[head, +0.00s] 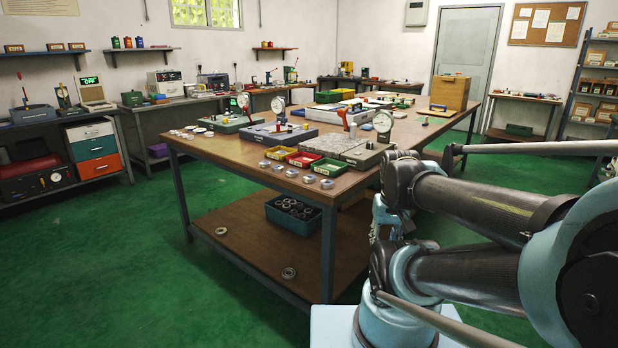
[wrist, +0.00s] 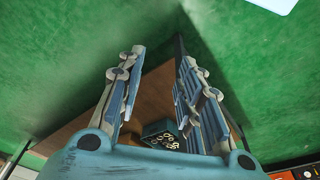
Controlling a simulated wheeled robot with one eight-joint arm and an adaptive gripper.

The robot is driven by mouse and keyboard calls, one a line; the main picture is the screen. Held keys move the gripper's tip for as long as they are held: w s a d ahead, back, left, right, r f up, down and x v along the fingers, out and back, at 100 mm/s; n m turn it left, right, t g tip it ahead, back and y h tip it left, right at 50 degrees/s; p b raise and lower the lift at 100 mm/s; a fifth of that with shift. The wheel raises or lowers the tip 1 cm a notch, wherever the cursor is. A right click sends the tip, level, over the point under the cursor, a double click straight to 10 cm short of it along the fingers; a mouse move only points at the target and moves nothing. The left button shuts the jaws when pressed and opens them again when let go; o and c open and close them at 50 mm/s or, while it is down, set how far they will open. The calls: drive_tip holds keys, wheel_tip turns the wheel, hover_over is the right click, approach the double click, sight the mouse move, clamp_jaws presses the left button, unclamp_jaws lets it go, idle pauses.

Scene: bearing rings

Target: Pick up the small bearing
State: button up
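Several bearing rings lie on the wooden workbench (head: 225,163). A row near its front edge runs from one ring (head: 265,164) to another (head: 327,183), and smaller-looking rings (head: 190,130) lie at the left end. I cannot tell which one is the small bearing. Two more rings, one at the left (head: 220,231) and one at the front (head: 289,272), lie on the lower shelf. My gripper (wrist: 160,57) is open in the wrist view, with nothing between its fingers. In the head view my arm hides part of the bench's right side.
A blue crate (head: 281,221) of dark rings stands on the lower shelf; a crate of rings (wrist: 150,129) also shows beyond my fingers. Red (head: 304,160), yellow (head: 281,153) and green (head: 328,171) trays, dial gauges and plates crowd the benchtop. Green floor at the left is clear.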

drive_tip(key=shift+w+d, duration=0.1)
drive_tip(key=shift+w, duration=0.1)
drive_tip(key=o, duration=0.4)
drive_tip(key=shift+r, duration=0.1)
drive_tip(key=shift+o, duration=1.4)
drive_tip(key=shift+w+a+r, duration=0.1)
drive_tip(key=shift+a+r, duration=0.1)
drive_tip(key=shift+r, duration=0.9)
wheel_tip(320, 180, up, 22)
drive_tip(key=n+g, duration=0.2)
drive_tip(key=n, duration=0.8)
hover_over(309, 176)
wheel_tip(309, 176, down, 17)
drive_tip(key=shift+f, duration=0.1)
